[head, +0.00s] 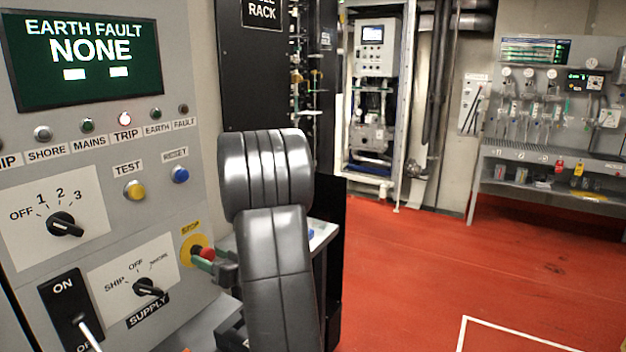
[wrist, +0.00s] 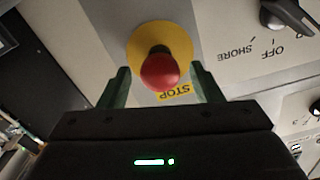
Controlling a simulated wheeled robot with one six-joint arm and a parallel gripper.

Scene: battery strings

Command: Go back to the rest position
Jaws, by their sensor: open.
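My gripper (head: 222,262) is open at the lower right of the grey panel, close to the red stop button (head: 207,254) on its yellow round plate (head: 188,246). In the wrist view the button (wrist: 160,70) shows between the two spread fingers of my gripper (wrist: 160,84), with a gap on each side. Nothing is held. My own dark arm covers part of the gripper in the head view, and I cannot tell the exact distance to the button.
The panel carries a supply switch (head: 149,287), an on/off lever (head: 83,325), a 1-2-3 selector (head: 64,225), a yellow test button (head: 134,190) and a blue reset button (head: 180,174). The screen (head: 84,58) reads "EARTH FAULT NONE". Red floor (head: 420,270) lies clear at right.

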